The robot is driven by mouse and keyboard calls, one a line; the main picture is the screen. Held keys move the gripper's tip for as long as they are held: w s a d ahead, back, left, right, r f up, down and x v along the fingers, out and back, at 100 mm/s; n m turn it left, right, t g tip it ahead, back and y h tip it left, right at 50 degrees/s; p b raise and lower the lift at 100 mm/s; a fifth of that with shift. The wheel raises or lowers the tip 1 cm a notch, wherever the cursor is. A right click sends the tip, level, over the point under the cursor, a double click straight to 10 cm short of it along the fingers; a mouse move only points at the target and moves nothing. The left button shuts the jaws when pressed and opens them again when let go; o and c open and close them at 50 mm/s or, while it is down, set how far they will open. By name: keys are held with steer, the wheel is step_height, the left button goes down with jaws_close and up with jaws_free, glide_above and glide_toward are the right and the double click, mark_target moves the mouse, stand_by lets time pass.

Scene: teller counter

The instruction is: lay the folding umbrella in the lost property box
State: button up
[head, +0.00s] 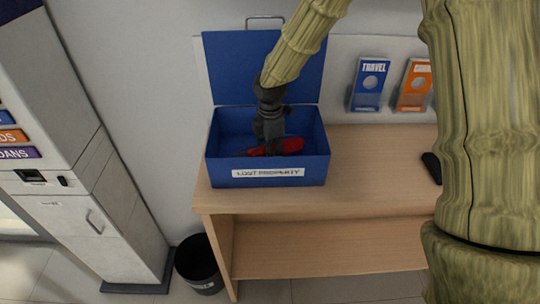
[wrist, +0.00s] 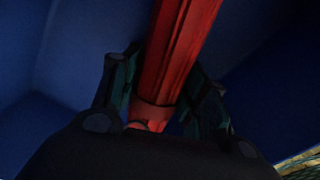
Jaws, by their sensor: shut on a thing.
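The blue lost property box (head: 222,173) stands on the wooden counter with its lid raised against the wall. My gripper (head: 268,142) reaches down inside the box. It is shut on the red folding umbrella (head: 291,145), which lies roughly level, low in the box. In the wrist view the umbrella (wrist: 182,45) runs up between the two fingers (wrist: 160,100), with blue box walls around it. I cannot tell whether the umbrella touches the box floor, as the front wall hides its underside.
A blue travel leaflet stand (head: 367,84) and an orange one (head: 413,86) stand at the back right of the counter (head: 370,160). A dark object (head: 432,167) lies farther right, partly behind my arm. A black bin (head: 198,265) stands on the floor below.

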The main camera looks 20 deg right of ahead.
steer(key=shift+w+f+p, duration=0.15)
steer(key=shift+f+p, duration=0.05)
steer(key=shift+f, duration=0.6)
steer(key=shift+w+f+p, duration=0.15)
steer(key=shift+f+p, duration=0.05)
steer(key=shift+f, duration=0.55)
steer(key=shift+s+r, duration=0.15)
steer(key=shift+s, duration=0.05)
steer(key=o, duration=1.2)
steer(key=shift+w+f, duration=0.1)
steer(key=shift+f, duration=0.1)
steer(key=shift+o, duration=0.2)
steer(key=shift+r, duration=0.15)
steer(key=shift+r+b, duration=1.7)
steer(key=shift+r, duration=4.3)
